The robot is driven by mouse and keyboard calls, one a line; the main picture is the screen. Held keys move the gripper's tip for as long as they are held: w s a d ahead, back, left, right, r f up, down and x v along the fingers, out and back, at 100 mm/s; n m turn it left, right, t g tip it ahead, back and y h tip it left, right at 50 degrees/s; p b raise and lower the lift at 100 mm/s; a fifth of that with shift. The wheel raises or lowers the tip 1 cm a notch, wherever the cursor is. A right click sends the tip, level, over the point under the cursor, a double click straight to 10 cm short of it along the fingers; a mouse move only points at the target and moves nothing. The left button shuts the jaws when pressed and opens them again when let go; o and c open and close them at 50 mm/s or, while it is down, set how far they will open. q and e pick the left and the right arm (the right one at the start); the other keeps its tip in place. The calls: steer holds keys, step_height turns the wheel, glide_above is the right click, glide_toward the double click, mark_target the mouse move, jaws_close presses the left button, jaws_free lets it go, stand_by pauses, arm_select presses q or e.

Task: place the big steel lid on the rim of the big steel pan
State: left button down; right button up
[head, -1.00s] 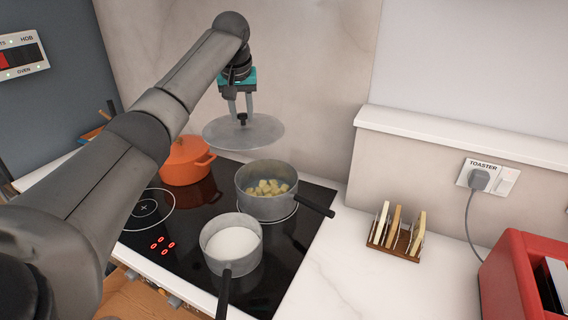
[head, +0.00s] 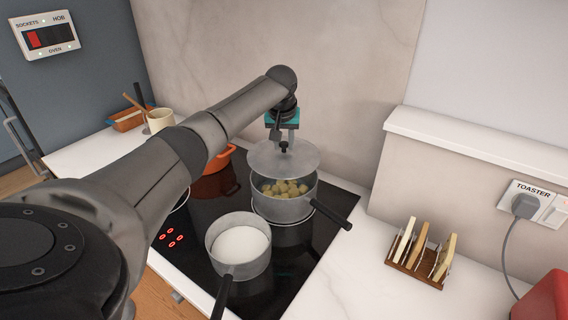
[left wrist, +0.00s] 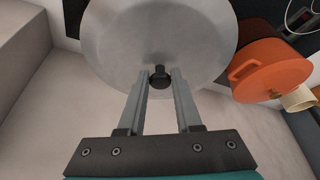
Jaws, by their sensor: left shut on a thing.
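The big steel lid (head: 305,160) hangs roughly level over the back part of the big steel pan (head: 286,209), whose front opening shows pale chunks of food. In the head view I cannot tell whether the lid touches the rim. My left gripper (head: 284,148) is shut on the lid's dark knob and holds the lid from above. In the left wrist view the fingers (left wrist: 160,82) stand either side of the knob, and the lid (left wrist: 160,35) hides the pan. My right gripper is not in view.
A smaller pan (head: 240,247) with white contents stands in front on the black hob (head: 290,270). An orange pot (head: 222,158) stands behind my left arm; it also shows in the left wrist view (left wrist: 268,72). A toast rack (head: 420,255) stands on the right counter.

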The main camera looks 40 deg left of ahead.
mark_target(283, 156)
arm_select(q)
step_height(283, 156, down, 7)
steer(key=shift+r, duration=0.1)
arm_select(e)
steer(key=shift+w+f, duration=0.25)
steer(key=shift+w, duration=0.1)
arm_select(q)
steer(key=c, duration=0.6)
jaws_free()
steer(key=shift+s+d+r, duration=0.1)
steer(key=shift+r, duration=0.5)
steer(key=p+v, duration=0.1)
steer(key=v, duration=1)
steer(key=shift+f, duration=0.1)
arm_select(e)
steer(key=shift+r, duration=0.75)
arm_select(q)
steer(key=shift+d, duration=0.1)
